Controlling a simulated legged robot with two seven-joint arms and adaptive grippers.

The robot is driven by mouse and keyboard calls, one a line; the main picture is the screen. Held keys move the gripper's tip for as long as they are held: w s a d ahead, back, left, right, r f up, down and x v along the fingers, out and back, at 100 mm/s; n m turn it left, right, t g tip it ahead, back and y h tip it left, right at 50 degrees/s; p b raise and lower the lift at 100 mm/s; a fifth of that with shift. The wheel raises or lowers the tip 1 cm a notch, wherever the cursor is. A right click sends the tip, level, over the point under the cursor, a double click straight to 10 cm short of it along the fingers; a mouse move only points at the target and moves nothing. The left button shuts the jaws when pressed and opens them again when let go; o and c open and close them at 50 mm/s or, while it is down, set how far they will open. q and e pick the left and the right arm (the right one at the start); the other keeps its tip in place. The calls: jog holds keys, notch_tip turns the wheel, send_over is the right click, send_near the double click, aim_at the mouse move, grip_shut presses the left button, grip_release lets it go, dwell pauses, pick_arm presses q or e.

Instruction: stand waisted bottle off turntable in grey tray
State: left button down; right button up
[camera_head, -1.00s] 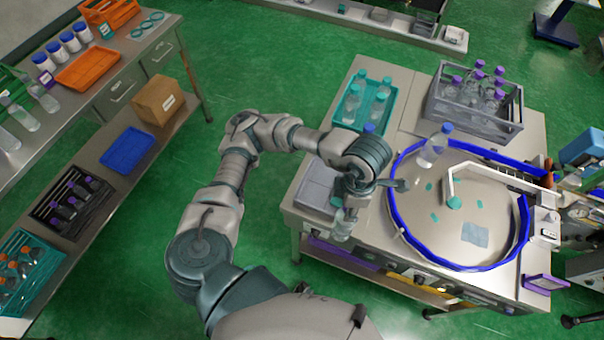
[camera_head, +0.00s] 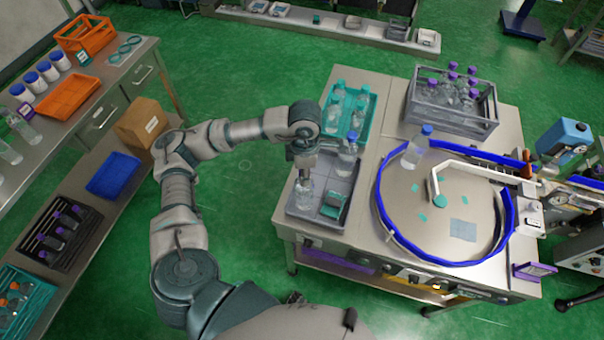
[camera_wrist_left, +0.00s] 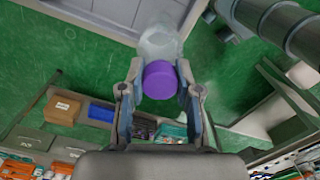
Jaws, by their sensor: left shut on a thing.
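My left gripper (camera_head: 303,168) points down over the grey tray (camera_head: 315,222), which lies left of the turntable. It is shut on a clear bottle (camera_head: 304,193). The bottle's purple cap (camera_wrist_left: 160,80) sits between the fingers (camera_wrist_left: 160,95) in the left wrist view. The held bottle is upright in the left front part of the tray; I cannot tell whether its base touches the floor. A blue-capped bottle (camera_head: 347,158) stands in the tray's back right part. Another blue-capped bottle (camera_head: 415,152) stands on the turntable (camera_head: 425,215). My right gripper is not in view.
A teal-grey item (camera_head: 334,205), unclear in shape, is in the tray beside the held bottle. A teal tray (camera_head: 371,118) of teal-capped bottles stands behind. A grey crate (camera_head: 455,118) of purple-capped bottles is at the back right. A blue rail (camera_head: 383,215) rings the turntable.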

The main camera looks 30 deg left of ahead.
pick_arm(q)
jog(key=shift+w+a, duration=0.2)
jog(key=shift+w, duration=0.15)
jog(key=shift+d+f, duration=0.25)
notch_tip(320, 180, down, 2)
jog(key=shift+d+f+p, duration=0.1)
jog(key=shift+d+p, duration=0.05)
jog(key=shift+p, duration=0.2)
jog(key=shift+f, duration=0.35)
jog(key=shift+a, duration=0.25)
jog(key=c, duration=0.9)
grip_release()
jog(key=shift+a+f, duration=0.15)
jog(key=shift+a, duration=0.15)
jog(key=shift+o, duration=0.5)
jog(key=shift+d, duration=0.35)
jog(key=shift+d+r, duration=0.1)
jog(key=shift+r, duration=0.35)
jog(key=r, duration=1)
jog(key=shift+a+r+b, duration=0.3)
jog(key=shift+r+b, duration=0.05)
jog(key=shift+d+r, duration=0.15)
jog(key=shift+r, duration=0.2)
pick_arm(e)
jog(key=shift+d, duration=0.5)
